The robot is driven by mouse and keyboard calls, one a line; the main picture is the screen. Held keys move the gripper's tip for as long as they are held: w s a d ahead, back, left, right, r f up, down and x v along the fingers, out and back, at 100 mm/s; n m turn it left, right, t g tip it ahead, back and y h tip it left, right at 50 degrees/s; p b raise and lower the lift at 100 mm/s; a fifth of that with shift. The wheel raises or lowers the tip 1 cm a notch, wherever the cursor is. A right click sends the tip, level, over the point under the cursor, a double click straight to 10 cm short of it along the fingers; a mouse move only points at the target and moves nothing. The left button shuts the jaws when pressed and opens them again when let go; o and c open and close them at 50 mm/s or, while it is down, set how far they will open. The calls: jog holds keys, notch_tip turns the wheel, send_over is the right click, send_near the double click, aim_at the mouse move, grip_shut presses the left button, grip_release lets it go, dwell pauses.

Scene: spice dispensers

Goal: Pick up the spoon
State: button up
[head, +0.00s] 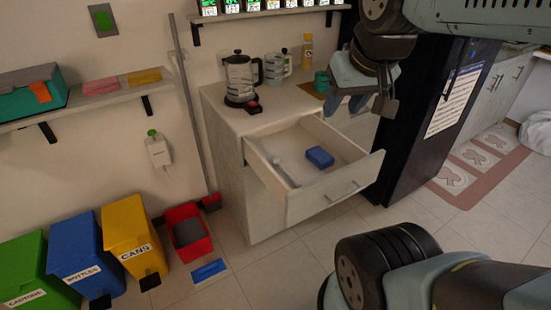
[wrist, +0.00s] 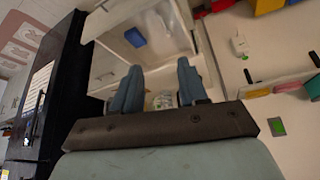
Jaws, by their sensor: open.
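A thin grey-white item that looks like the spoon (head: 285,172) lies in the open drawer (head: 335,199), along its left side. The drawer also shows in the wrist view (wrist: 118,22), where I cannot clearly make out the spoon. A small blue box (head: 319,157) lies in the drawer to the right of the spoon; it also shows in the wrist view (wrist: 135,37). My gripper (head: 359,106) is open and empty, above and to the right of the drawer, apart from the spoon. Its two blue-grey fingers show spread in the wrist view (wrist: 156,77).
The counter (head: 262,121) above the drawer holds a coffee press (head: 239,77), a glass jug (head: 277,66) and a green mug (head: 322,82). A black fridge (head: 425,125) stands close on the right. Coloured bins (head: 127,225) stand at lower left.

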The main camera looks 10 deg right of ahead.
jog(key=shift+w+d, duration=0.15)
jog(key=shift+o, duration=0.6)
jog(key=shift+w, duration=0.1)
jog(key=n+g, duration=0.3)
jog(key=g, duration=0.3)
send_over(293, 177)
notch_tip(293, 177, down, 29)
notch_tip(293, 177, down, 9)
jog(key=shift+w+d+f, duration=0.1)
jog(key=shift+d+f, duration=0.05)
jog(key=shift+f, duration=0.05)
jog(key=f, duration=0.4)
jog(key=shift+s+f, duration=0.1)
jog(key=shift+s, duration=0.2)
jog(key=shift+f, duration=0.6)
